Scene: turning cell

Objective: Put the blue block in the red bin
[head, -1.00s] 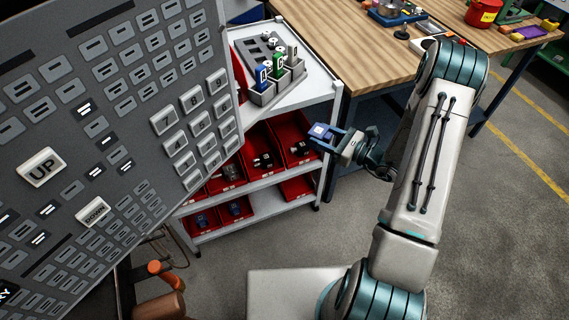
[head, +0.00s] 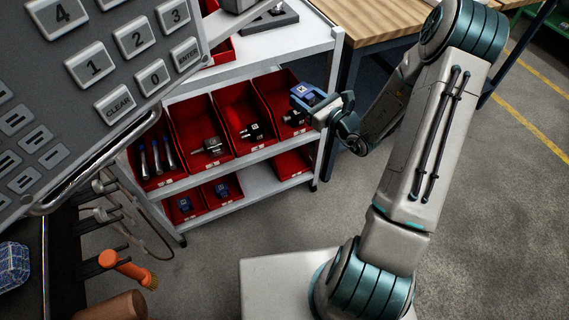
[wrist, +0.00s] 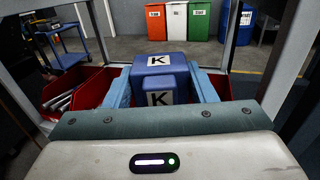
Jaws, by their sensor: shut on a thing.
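My gripper (head: 310,100) is shut on a blue block (head: 303,90) marked with a K. In the wrist view the blue block (wrist: 160,65) sits between the two light-blue fingers (wrist: 160,90), with K labels on its surfaces. In the head view the gripper and block overlap the rightmost upper red bin (head: 268,88) of the cart; I cannot tell how far above or in front of it they are. The wrist view also shows a standing red bin (wrist: 156,22) far off, beside a white and a green one.
More red bins stand on the cart's shelves, holding metal rods (head: 156,160), dark parts (head: 250,131) and blue pieces (head: 222,190). A large keypad panel (head: 110,60) fills the upper left. A wooden bench (head: 385,25) stands behind. The floor at right is clear.

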